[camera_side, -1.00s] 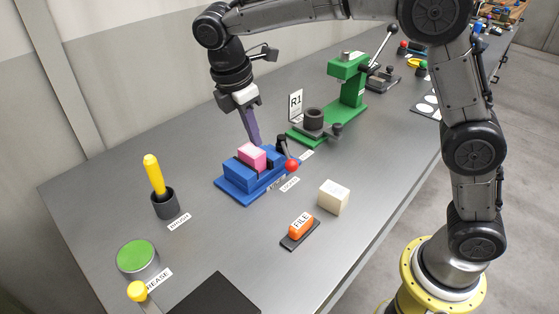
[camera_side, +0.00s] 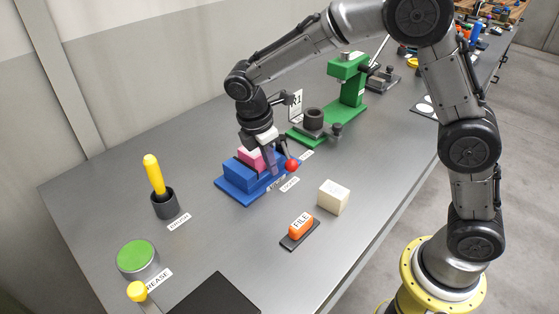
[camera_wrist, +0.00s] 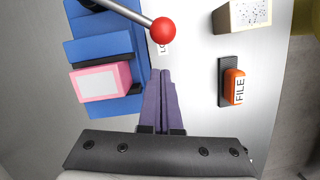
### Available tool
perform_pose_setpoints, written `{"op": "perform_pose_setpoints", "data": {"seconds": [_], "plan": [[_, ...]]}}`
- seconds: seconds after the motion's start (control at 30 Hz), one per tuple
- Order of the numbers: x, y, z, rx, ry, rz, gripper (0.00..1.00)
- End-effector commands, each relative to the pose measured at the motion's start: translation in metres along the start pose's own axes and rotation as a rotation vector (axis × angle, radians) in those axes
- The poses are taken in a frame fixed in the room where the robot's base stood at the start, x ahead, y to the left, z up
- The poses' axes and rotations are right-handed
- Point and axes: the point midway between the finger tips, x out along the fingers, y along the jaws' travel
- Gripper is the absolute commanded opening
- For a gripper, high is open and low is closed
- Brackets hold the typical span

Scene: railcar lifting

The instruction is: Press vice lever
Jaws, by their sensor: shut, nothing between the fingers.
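The blue vice (camera_side: 238,180) stands on the grey table with a pink block (camera_side: 250,159) between its jaws. The block has a pale top face in the wrist view (camera_wrist: 97,84). The vice lever ends in a red ball (camera_side: 291,165), which also shows in the wrist view (camera_wrist: 162,30) on a grey rod. My gripper (camera_side: 273,173) has purple fingers, shut and empty. In the wrist view the fingertips (camera_wrist: 162,72) lie just beside the vice, a short way from the red ball, with no contact visible. My wrist partly hides the lever in the side view.
A cream block (camera_side: 333,197) and an orange file (camera_side: 300,224) on a dark pad lie to the right. A green press (camera_side: 350,85) stands behind. A yellow-handled brush (camera_side: 155,175) in a cup and a green-topped tin (camera_side: 136,256) are at left.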

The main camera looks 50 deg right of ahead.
Motion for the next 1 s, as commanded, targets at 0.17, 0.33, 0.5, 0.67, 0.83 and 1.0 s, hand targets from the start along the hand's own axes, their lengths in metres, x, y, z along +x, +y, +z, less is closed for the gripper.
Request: {"op": "perform_pose_setpoints", "data": {"seconds": [0.17,0.33,0.5,0.67,0.83,1.0], "plan": [[0.007,0.0,0.017,0.001,0.001,0.001,0.0],[0.009,0.0,0.022,0.0,0.002,0.002,0.0],[0.009,0.0,0.022,-0.001,0.002,0.002,0.0],[0.009,0.0,0.022,-0.002,0.001,0.002,0.0],[0.01,-0.003,0.025,-0.026,0.0,0.006,0.0],[0.01,-0.004,0.028,-0.057,0.001,0.015,0.0]]}}
